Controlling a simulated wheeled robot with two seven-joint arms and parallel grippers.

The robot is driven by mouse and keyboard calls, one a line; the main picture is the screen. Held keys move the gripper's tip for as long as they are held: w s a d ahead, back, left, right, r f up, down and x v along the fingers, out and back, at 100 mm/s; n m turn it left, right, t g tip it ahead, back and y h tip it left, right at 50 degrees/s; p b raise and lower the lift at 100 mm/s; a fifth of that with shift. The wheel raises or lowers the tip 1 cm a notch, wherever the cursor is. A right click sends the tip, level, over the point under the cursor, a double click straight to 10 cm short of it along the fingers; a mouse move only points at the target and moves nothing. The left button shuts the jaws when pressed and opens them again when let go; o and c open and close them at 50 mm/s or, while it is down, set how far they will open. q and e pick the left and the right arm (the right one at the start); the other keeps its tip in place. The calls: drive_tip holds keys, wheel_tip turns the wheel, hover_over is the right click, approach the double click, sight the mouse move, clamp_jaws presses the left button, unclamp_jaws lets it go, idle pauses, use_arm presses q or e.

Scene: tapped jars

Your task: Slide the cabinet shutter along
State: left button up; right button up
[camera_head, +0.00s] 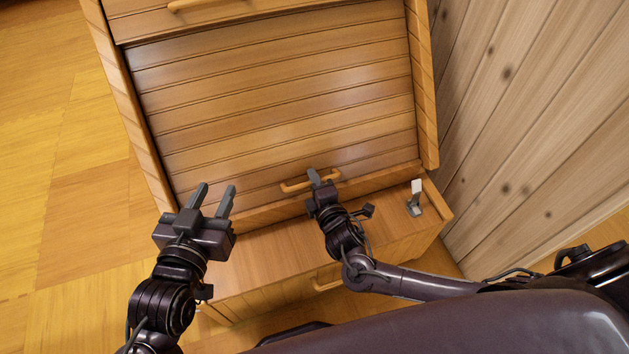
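The cabinet shutter (275,105) is a panel of wooden slats set in the frame of the wooden cabinet (426,80). A wooden bar handle (295,186) is fixed near its lower edge. My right gripper (316,176) is at this handle, with its fingers overlapping the bar. Whether the fingers are closed around the handle is hard to see. My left gripper (212,197) is open and empty, with its two fingers spread, in front of the shutter's lower left corner.
A drawer front with a handle (189,5) is above the shutter. A ledge (262,263) juts out below, with a small grey and white object (415,198) at its right end and another handle (326,284) beneath. A plank wall (530,120) stands close on the right. Open floor (60,190) lies left.

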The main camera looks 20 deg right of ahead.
clamp_jaws()
